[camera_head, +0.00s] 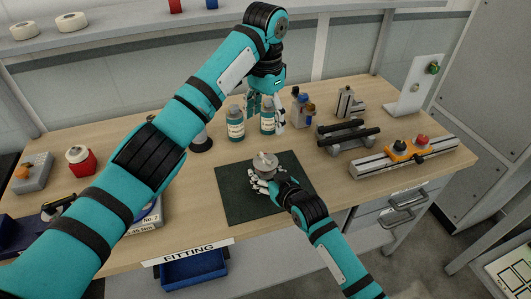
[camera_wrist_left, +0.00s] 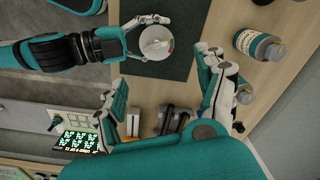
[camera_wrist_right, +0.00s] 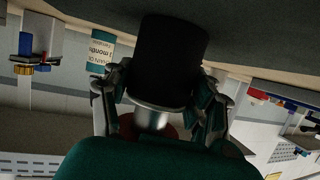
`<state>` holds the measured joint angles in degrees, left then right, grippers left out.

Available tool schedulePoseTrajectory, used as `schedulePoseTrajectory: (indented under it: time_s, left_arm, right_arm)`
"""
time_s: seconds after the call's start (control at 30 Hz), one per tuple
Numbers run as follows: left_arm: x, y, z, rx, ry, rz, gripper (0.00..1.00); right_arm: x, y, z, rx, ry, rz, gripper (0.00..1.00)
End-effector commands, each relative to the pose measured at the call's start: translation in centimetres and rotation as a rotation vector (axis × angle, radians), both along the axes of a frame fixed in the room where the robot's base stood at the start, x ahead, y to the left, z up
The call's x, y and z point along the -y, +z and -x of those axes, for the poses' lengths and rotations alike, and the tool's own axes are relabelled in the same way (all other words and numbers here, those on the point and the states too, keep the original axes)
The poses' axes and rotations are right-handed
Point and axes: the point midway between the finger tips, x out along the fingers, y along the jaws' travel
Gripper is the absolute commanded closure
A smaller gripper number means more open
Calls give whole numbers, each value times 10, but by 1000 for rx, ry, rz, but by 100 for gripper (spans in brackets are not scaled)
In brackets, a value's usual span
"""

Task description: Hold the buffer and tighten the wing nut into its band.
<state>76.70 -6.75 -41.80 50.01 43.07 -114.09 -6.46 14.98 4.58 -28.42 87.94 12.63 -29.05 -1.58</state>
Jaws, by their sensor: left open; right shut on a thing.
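The buffer (camera_head: 265,162) is a round piece with a light grey metal top, over the dark green mat (camera_head: 235,200). In the right wrist view its body (camera_wrist_right: 170,60) is a black cylinder with a metal end. My right gripper (camera_head: 262,178) is shut on it from the near side. From above, the left wrist view shows the buffer's round top (camera_wrist_left: 156,42) with a small red mark. My left gripper (camera_head: 266,112) is open and empty, beyond and above the buffer, in front of the bottles. I cannot clearly make out the wing nut or the band.
Two labelled bottles (camera_head: 235,124) stand behind the mat. At right are dark clamp bars (camera_head: 345,135), a rail with an orange block (camera_head: 400,150) and a white stand (camera_head: 415,90). A red container (camera_head: 80,160) stands at left. The mat's left part is bare.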

Motion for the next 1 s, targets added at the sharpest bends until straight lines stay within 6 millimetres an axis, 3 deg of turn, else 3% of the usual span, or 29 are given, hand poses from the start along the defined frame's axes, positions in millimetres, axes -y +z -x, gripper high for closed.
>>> schedulePoseTrajectory:
  time_s: [0.17,0.37,0.67,0.8,1.0]
  left_arm:
    - [1,-14,6,-29,-9,3,27]
    - [1,-52,6,-29,-6,3,27]
    - [1,-75,6,-26,-6,3,27]
    - [-1,-100,5,-25,-5,-3,27]
    - [-1,-117,4,-21,-4,-2,27]
  right_arm:
    - [0,0,0,1,0,0,100]
    - [0,0,0,1,0,0,100]
    - [0,0,0,1,0,0,100]
    - [0,0,0,1,0,0,100]
    - [0,1,0,1,0,0,100]
